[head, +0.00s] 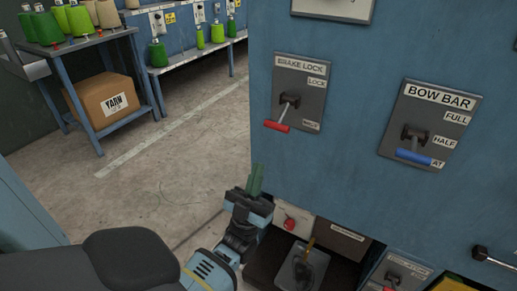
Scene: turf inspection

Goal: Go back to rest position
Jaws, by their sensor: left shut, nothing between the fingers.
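My left gripper (255,182) is in the lower middle of the head view, its arm coming in from the lower left. Its greenish fingers point up and are together, with nothing between them. It is in front of the lower left edge of a blue machine cabinet (350,190); whether it touches the cabinet I cannot tell. The brake lock lever (282,117) has a red handle, low on its plate. The bow bar lever (413,155) has a blue handle, near the lowest label. My right gripper is not in view.
Below the cabinet are a lever on a grey plate (302,272), a red knob (290,223) and a further labelled plate (402,272). At the back left, a blue table (90,39) holds green spools, with a yarn box (107,100) beneath. The floor between is clear.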

